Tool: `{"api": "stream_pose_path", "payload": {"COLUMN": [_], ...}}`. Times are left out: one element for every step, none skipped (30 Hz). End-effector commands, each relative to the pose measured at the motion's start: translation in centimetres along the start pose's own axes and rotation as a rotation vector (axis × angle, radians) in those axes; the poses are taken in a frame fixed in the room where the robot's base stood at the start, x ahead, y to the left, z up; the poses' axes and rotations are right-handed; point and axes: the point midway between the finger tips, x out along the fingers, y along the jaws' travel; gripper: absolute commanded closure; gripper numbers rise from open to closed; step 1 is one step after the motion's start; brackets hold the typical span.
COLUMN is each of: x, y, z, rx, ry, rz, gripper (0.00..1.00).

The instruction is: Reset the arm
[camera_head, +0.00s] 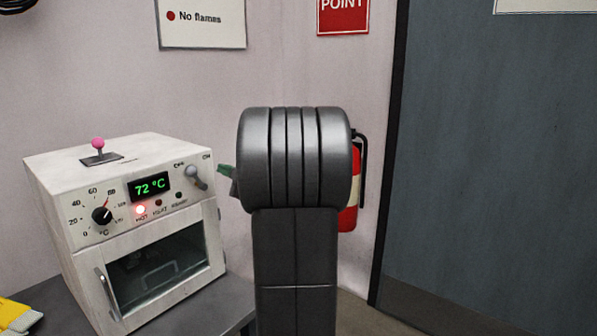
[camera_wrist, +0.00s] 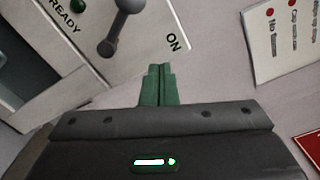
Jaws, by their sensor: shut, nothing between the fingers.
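My arm (camera_head: 295,160) rises dark grey through the middle of the head view and hides most of my gripper. Only a bit of a green finger (camera_head: 226,171) shows to the left of the arm, close to the oven's toggle switch. In the wrist view my gripper (camera_wrist: 161,70) points up the picture, its green fingers shut together with nothing between them. The toggle switch (camera_wrist: 118,25) with the "ON" label lies ahead and to the left of the fingertips, apart from them.
A white oven (camera_head: 130,220) stands on a grey bench (camera_head: 205,312), its display reading 72 °C and a red lamp lit. A pink-knobbed lever (camera_head: 98,145) is on top. A yellow item (camera_head: 15,315) lies at lower left. A fire extinguisher (camera_head: 349,215) and a dark door (camera_head: 490,150) are right.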

Motion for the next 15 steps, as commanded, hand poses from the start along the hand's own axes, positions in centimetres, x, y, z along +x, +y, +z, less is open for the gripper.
{"api": "stream_pose_path", "payload": {"x": [0.0,0.0,0.0,0.0,0.0,0.0,0.0,0.0,0.0,0.0,0.0,0.0,0.0,0.0,0.0], "y": [-0.4,-0.4,-0.3,-0.2,-0.2,-0.1,0.0,0.0,0.1,0.2,0.2,0.3,0.4,0.5,0.6], "z": [0.0,-0.1,-0.2,-0.3,-0.4,-0.5,-0.6,-0.7,-0.8,-0.9,-0.9,-1.0,-1.1,-1.1,-1.1], "rx": [0.029,0.045,0.066,0.083,0.099,0.121,0.136,0.15,0.167,0.178,0.188,0.2,0.206,0.212,0.217], "ry": [0.001,0.001,0.001,0.001,0.001,0.001,0.001,0.001,0.001,0.0,0.0,-0.001,-0.001,-0.001,-0.001], "rz": [0.0,0.0,0.0,0.0,-0.001,-0.001,-0.001,-0.001,-0.002,-0.003,-0.003,-0.003,-0.003,-0.003,-0.003], "gripper": [1.0,1.0,1.0,1.0,1.0,1.0,1.0,1.0,1.0,1.0,1.0,1.0,1.0,1.0,1.0]}}
